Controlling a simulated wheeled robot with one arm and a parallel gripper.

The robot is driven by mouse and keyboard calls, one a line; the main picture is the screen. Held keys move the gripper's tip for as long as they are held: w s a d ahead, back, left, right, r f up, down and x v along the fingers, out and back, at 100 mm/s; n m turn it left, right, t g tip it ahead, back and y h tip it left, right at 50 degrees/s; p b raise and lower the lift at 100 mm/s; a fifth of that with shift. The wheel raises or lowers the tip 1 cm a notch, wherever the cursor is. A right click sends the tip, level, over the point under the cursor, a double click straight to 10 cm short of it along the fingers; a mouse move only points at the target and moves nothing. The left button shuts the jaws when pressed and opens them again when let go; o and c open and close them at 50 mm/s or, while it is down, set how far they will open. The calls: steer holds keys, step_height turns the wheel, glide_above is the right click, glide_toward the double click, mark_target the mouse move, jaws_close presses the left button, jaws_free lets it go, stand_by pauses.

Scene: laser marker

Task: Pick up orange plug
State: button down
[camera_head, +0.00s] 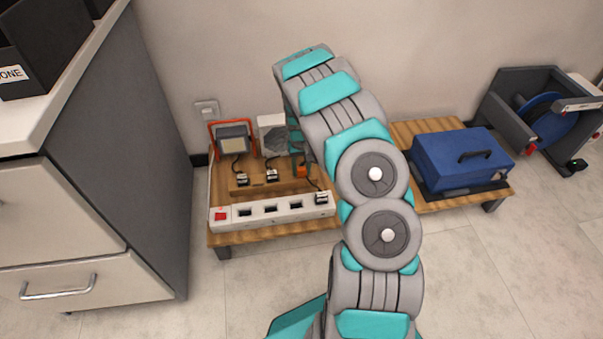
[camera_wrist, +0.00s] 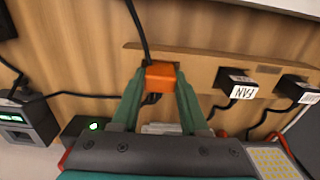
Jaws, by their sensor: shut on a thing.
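The orange plug (camera_wrist: 160,77) sits between the two green fingertips of my gripper (camera_wrist: 161,88) in the wrist view. The fingers are shut on its sides, and a black cable runs up from it. In the head view the orange plug (camera_head: 301,171) shows as a small patch beside my arm, above the low wooden table (camera_head: 222,167). My arm hides most of the gripper there. I cannot tell whether the plug touches the table.
A white power strip (camera_head: 283,208) with a red switch lies along the table's front. Black plugs (camera_wrist: 236,79) with labels, one reading FAN, stand by a wooden rail (camera_wrist: 200,61). A blue case (camera_head: 459,158) is at right, a grey cabinet (camera_head: 130,130) at left.

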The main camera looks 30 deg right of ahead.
mark_target(302, 168)
steer(key=shift+r, duration=0.15)
step_height(302, 168, up, 10)
steer(key=shift+f+p, duration=0.1)
steer(key=shift+p, duration=0.2)
stand_by(0.4)
steer(key=shift+r, duration=0.4)
steer(key=w+d+p, duration=0.2)
steer(key=w+d, duration=0.1)
steer(key=d, duration=1.2)
steer(key=shift+w, duration=0.4)
stand_by(0.4)
